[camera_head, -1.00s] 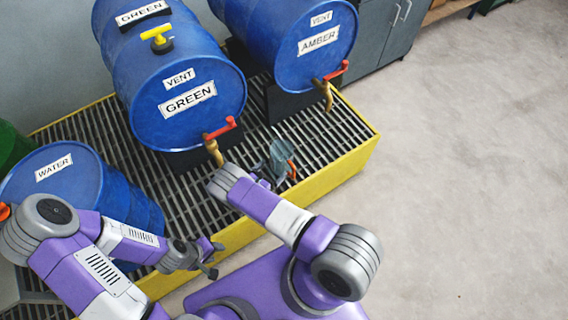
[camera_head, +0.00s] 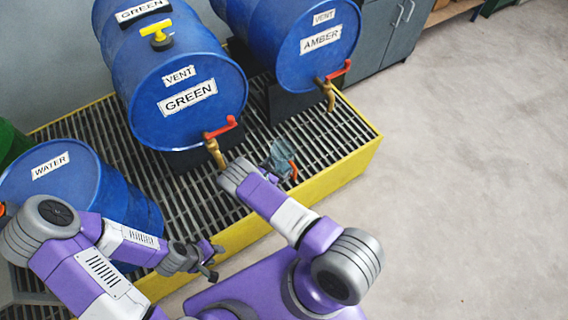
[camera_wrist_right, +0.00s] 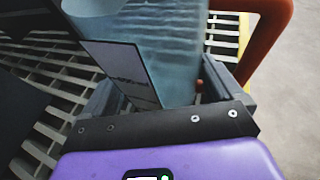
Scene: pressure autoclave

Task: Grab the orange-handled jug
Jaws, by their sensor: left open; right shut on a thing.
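The jug (camera_head: 281,155) is a translucent grey-blue vessel with an orange handle (camera_head: 293,170). It is over the grating, in front of the gap between the GREEN and AMBER drums. In the right wrist view the jug body (camera_wrist_right: 170,50) is between the two fingers of my right gripper (camera_wrist_right: 165,92), which is shut on it. The orange handle (camera_wrist_right: 267,38) is to the right, outside the fingers. In the head view my right wrist hides much of that gripper. My left gripper (camera_head: 213,261) is open and empty, near the platform's front edge.
The GREEN drum (camera_head: 215,115) has a red-handled tap (camera_head: 216,150) close to my right wrist. The AMBER drum (camera_head: 310,65) is behind the jug. The WATER drum (camera_head: 75,185) is at left by my left arm. The grating has a yellow edge (camera_head: 330,175); the floor at right is clear.

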